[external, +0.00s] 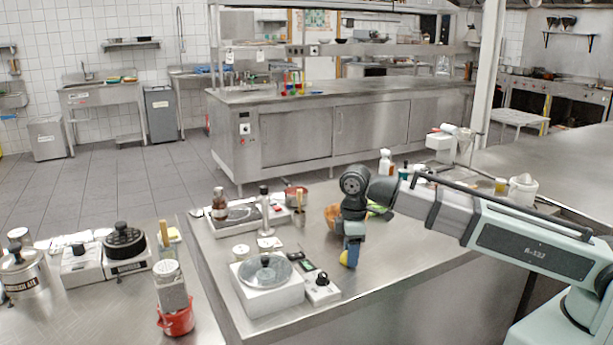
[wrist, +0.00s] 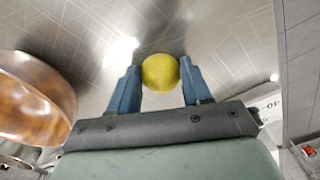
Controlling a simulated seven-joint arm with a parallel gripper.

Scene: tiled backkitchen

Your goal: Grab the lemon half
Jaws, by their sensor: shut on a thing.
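The lemon half (wrist: 160,72) is yellow and rounded, and sits between the two blue fingertips of my gripper (wrist: 158,82) in the wrist view. Both fingers touch its sides, so the gripper is shut on it. In the external view my gripper (external: 350,252) points down over the steel counter, and the lemon half (external: 345,259) shows as a small yellow patch at its tips. Whether the lemon half rests on the counter or is slightly above it, I cannot tell.
A copper-coloured bowl (wrist: 35,95) stands close to the left of my gripper in the wrist view; it shows orange-brown behind the arm in the external view (external: 331,215). A white scale with a round pan (external: 268,290) and a small white box (external: 322,290) stand to the left.

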